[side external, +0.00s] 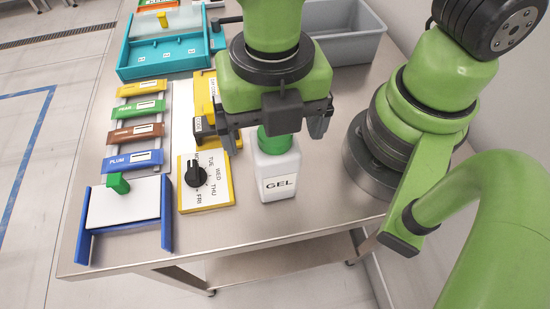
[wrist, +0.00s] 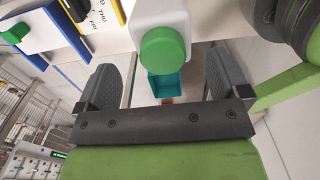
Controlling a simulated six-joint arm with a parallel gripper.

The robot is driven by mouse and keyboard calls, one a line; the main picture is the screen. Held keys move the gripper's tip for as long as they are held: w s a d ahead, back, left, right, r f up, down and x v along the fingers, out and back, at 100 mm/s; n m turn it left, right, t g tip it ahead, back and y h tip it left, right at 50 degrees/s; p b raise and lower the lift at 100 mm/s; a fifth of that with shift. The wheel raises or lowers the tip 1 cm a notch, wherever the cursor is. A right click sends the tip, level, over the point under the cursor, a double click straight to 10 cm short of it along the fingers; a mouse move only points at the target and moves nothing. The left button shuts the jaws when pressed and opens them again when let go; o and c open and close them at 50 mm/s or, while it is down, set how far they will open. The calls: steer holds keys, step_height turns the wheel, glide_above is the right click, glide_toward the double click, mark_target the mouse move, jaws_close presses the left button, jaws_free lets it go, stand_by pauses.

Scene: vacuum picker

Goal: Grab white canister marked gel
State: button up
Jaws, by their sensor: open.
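The white canister marked GEL (side external: 279,175) stands upright on the metal table, with a green cap (side external: 273,141). In the wrist view its white body (wrist: 158,20) and green cap (wrist: 164,51) show at the top centre, ahead of the gap between my fingers. My gripper (side external: 273,135) is open, with one finger to each side of the cap in the side view. In the wrist view the fingers (wrist: 162,85) are spread, with nothing held between them. I cannot tell the exact height of the fingertips against the cap.
A yellow-edged dial panel (side external: 206,191) lies just left of the canister. A blue-sided tray (side external: 125,203) with a green knob is farther left. Several coloured labelled bars (side external: 135,133) lie behind it. A grey bin (side external: 345,45) and a teal tray (side external: 165,55) stand at the back.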

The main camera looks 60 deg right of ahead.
steer(key=shift+w+d+f, duration=0.1)
steer(key=shift+d+f, duration=0.15)
steer(key=shift+f, duration=1.15)
steer(key=shift+w+d+f, duration=0.1)
steer(key=shift+d+f, duration=0.1)
steer(key=shift+f, duration=1.15)
steer(key=c, duration=1.2)
steer(key=shift+r, duration=0.1)
